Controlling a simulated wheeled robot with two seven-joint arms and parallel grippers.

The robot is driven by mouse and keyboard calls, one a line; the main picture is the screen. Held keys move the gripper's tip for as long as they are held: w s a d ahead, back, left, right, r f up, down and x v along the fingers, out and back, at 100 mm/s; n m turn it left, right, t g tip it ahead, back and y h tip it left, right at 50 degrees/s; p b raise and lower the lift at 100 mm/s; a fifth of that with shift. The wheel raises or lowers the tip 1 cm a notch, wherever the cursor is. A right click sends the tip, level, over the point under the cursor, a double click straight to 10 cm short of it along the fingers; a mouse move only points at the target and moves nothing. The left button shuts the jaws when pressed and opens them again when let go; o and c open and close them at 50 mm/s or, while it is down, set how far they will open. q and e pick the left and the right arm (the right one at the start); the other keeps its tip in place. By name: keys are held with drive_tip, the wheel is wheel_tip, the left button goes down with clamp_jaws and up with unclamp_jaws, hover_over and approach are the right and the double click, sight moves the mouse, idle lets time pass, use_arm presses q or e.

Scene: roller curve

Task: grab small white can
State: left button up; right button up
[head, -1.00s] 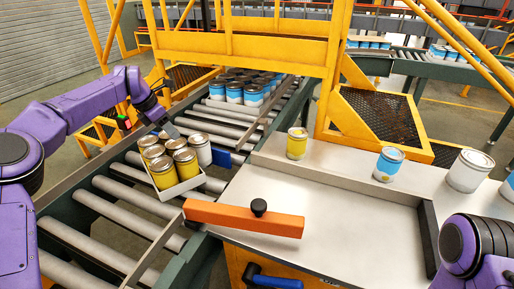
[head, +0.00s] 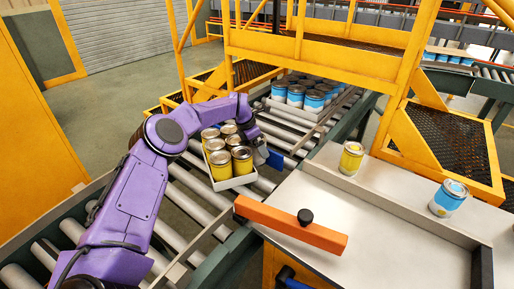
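An open white tray (head: 233,183) holds several cans with yellow bodies and metal lids, such as the front yellow can (head: 221,165). My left gripper (head: 257,154) reaches over the tray's back right side, at the corner where the small white can stood in the earlier view. Only a small pale patch shows beside the gripper, and I cannot tell if it is the can. The fingers are too small and hidden to tell open from shut. My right gripper is not in view.
The tray sits on a roller conveyor (head: 190,205). An orange bar (head: 290,224) with a black knob edges the metal table (head: 395,210). A yellow can (head: 351,158) and a blue-and-white can (head: 448,198) stand there. Several blue cans (head: 296,95) are farther along.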

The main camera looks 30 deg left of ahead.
use_arm(q)
drive_tip(key=shift+s+r, duration=0.1)
drive_tip(key=c, duration=1.1)
drive_tip(key=shift+o, duration=0.2)
drive_tip(key=shift+r, duration=0.1)
